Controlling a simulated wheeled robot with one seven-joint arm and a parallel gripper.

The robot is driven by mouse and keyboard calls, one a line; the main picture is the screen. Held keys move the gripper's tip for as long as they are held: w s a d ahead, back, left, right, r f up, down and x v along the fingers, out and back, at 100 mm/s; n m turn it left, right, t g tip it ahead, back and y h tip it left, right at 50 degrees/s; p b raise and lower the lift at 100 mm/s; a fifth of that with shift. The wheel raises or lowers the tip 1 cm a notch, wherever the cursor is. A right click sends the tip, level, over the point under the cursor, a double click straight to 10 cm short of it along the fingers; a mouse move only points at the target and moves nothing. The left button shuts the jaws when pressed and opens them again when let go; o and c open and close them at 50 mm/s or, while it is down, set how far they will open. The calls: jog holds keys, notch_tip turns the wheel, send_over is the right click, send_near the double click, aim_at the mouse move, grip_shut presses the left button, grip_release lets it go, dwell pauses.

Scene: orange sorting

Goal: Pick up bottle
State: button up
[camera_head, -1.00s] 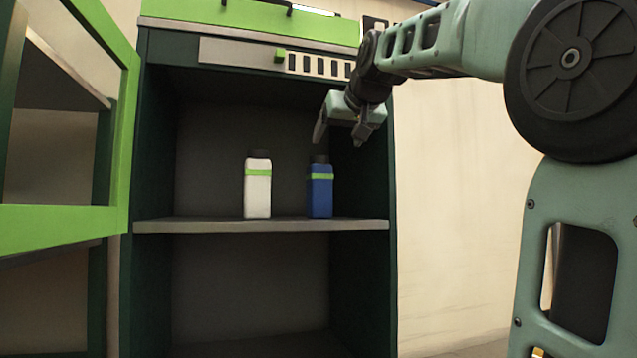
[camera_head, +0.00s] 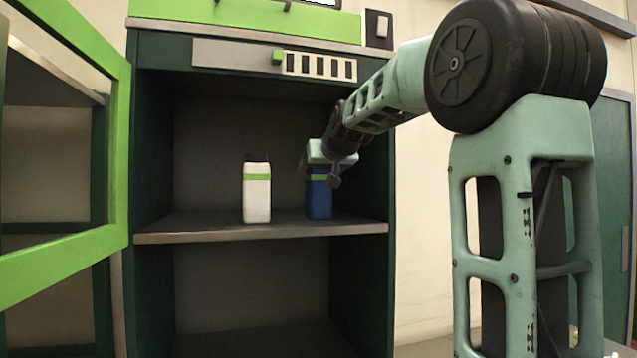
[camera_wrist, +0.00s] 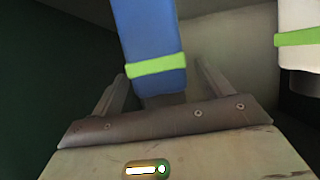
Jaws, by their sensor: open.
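A blue bottle (camera_head: 319,200) with a green band and a white bottle (camera_head: 257,190) with a green band and dark cap stand upright on the cabinet shelf (camera_head: 180,231), the blue one to the right. My gripper (camera_head: 319,176) is at the upper part of the blue bottle and hides its cap in the head view. In the wrist view, my gripper (camera_wrist: 160,82) is open, with a finger on either side of the blue bottle (camera_wrist: 150,38). I cannot tell whether the fingers touch it. Part of the white bottle (camera_wrist: 300,40) shows at the right edge of the wrist view.
The dark green cabinet's right wall (camera_head: 376,190) is close to the right of my gripper. A slotted panel (camera_head: 290,62) crosses above the opening. An open green-framed door (camera_head: 122,150) stands at the left. The shelf left of the white bottle is free.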

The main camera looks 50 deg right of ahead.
jog(key=shift+x, duration=0.95)
jog(key=c, duration=1.3)
jog(key=shift+o, duration=0.2)
jog(key=shift+r, duration=0.1)
